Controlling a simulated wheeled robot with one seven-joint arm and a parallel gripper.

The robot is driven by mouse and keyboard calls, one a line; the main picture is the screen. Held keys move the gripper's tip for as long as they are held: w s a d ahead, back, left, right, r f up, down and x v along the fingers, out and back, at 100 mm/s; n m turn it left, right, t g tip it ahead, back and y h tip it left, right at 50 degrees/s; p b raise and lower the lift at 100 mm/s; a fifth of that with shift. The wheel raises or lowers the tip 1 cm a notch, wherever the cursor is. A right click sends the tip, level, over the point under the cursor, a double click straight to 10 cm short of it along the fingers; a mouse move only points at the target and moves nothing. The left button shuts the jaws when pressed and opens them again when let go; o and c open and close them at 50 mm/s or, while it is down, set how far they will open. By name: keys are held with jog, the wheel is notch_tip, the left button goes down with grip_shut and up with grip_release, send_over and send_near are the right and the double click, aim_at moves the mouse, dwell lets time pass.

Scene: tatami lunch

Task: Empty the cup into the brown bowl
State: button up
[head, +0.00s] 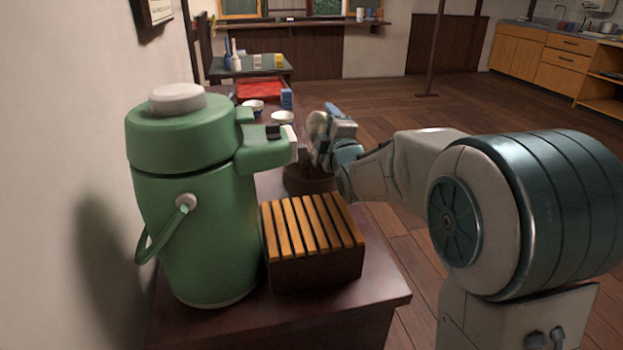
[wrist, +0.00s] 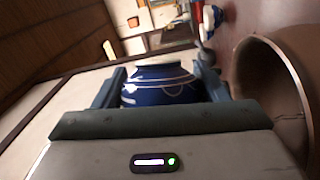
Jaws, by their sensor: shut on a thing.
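My gripper (wrist: 160,76) is shut on a dark blue cup (wrist: 158,94) with white lines, one finger on each side of it. The wrist view is rolled well over to one side, so the gripper and cup are tipped over. The brown bowl (wrist: 272,88) shows large at the right of the wrist view, close beside the cup. In the head view my gripper (head: 328,132) is above the brown bowl (head: 308,180), which stands on the dark table behind the slatted box.
A green air pot (head: 195,200) stands close on the left of the table. A wooden slatted box (head: 313,235) sits in front of the bowl.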

jog(key=shift+w+r, duration=0.1)
jog(key=shift+w, duration=0.05)
jog(key=shift+d+n, duration=0.1)
jog(key=shift+n, duration=0.2)
jog(key=shift+w+b, duration=0.1)
jog(key=shift+b, duration=0.5)
